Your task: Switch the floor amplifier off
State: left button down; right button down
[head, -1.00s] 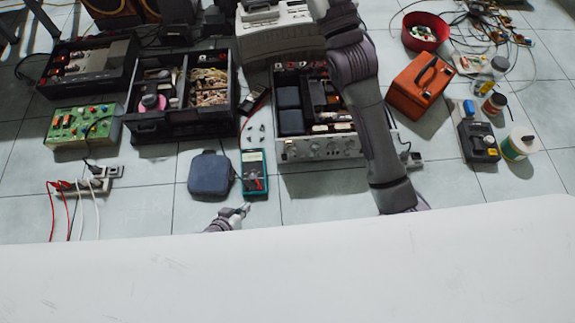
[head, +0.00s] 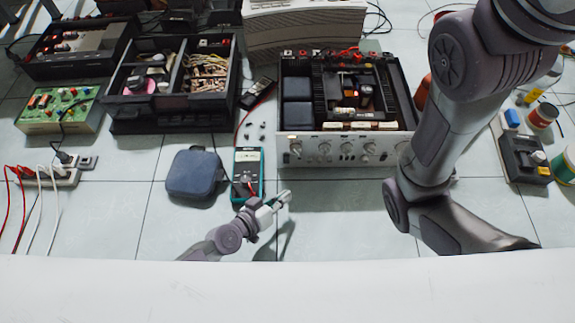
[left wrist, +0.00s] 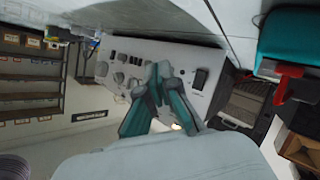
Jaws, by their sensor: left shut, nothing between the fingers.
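The amplifier (head: 345,150) sits on the floor with its top open and its silver front with several knobs facing me. In the left wrist view the front panel (left wrist: 130,57) appears upside down, with a dark rocker switch (left wrist: 200,78) near its right end. The switch's position is too small to tell. My left gripper (head: 286,197) is shut and empty, above the floor in front of the panel's left end, apart from it. Its closed fingertips (left wrist: 159,68) show against the panel, beside the switch. My right arm crosses the right side; its gripper is out of view.
A multimeter (head: 247,172) and a blue pouch (head: 194,174) lie left of the amplifier, close to my left gripper. A black parts crate (head: 170,120) stands behind them. A power strip (head: 60,177) with cables is at far left. Floor in front of the amplifier is clear.

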aim_at(286, 160)
pick_arm(q)
jog(key=shift+s+d+f, duration=0.2)
jog(key=shift+s+d, duration=0.15)
jog(key=shift+s, duration=0.05)
jog(key=w, duration=0.2)
jog(key=w+b, duration=0.1)
jog(key=w, duration=0.2)
jog(key=w+f+b, duration=0.1)
jog(key=w, duration=0.1)
jog(key=shift+w+a, duration=0.15)
jog(key=shift+w+b, duration=0.4)
jog(key=shift+w, duration=0.6)
jog(key=shift+r, duration=0.1)
dwell(0.4)
jog(key=shift+w+b, duration=0.3)
jog(key=shift+w, duration=0.1)
